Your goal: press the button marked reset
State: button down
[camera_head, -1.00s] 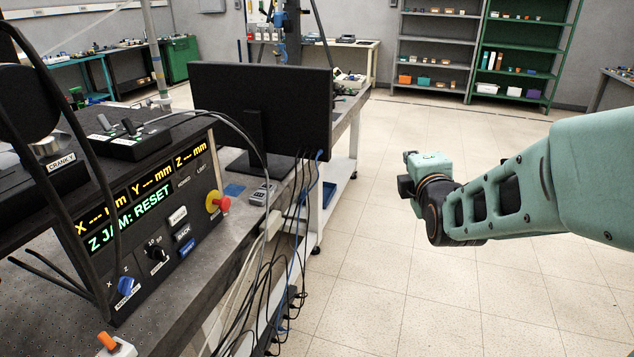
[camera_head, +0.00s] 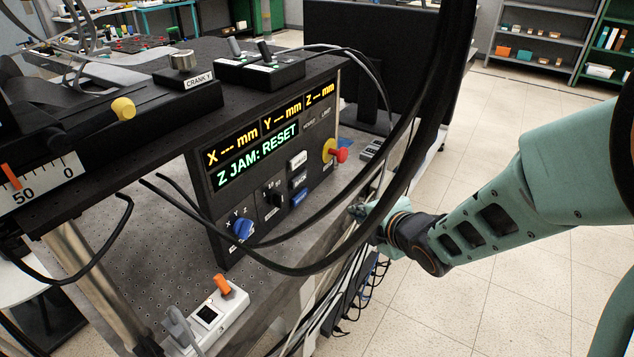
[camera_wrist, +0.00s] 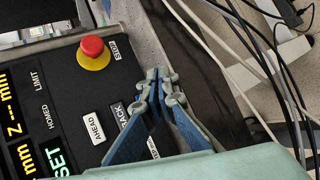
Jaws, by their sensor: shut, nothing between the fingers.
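The reset button (camera_head: 299,197) is a blue button on the front of the black control panel (camera_head: 218,235), below the black BACK button (camera_head: 299,178) and the white AHEAD button (camera_head: 298,158). The panel display (camera_head: 257,155) reads "Z JAM: RESET". My gripper (camera_wrist: 160,82) is shut and empty. In the head view it is to the right of the panel buttons, partly hidden behind a thick black cable. In the wrist view its fingers cover most of the reset button's area, beside BACK (camera_wrist: 122,115) and AHEAD (camera_wrist: 94,127). I see no clear contact with the panel.
A thick black cable (camera_head: 400,165) loops across the head view. Thin cables (camera_wrist: 235,40) hang off the bench edge. A white box with an orange switch (camera_head: 208,315) stands at the front.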

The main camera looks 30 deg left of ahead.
aim_at(300, 197)
jog(key=shift+s+a+f+g, duration=0.3)
jog(key=shift+s+a+f, duration=0.35)
jog(key=shift+a, duration=0.2)
jog(key=a, duration=0.2)
jog(key=a+b, duration=0.1)
jog(key=a, duration=0.1)
jog(key=a+b, duration=0.1)
jog(key=a, duration=0.2)
jog(key=shift+w+f, duration=0.15)
jog(key=shift+w, duration=0.2)
jog(key=shift+w+a+b, duration=0.1)
jog(key=shift+a+b, duration=0.25)
jog(key=shift+a, duration=0.55)
jog(key=shift+r, duration=0.2)
jog(key=shift+a+f+b, duration=0.1)
jog(key=shift+a+b, duration=0.2)
jog(key=shift+b, duration=0.15)
jog(key=shift+a, duration=0.1)
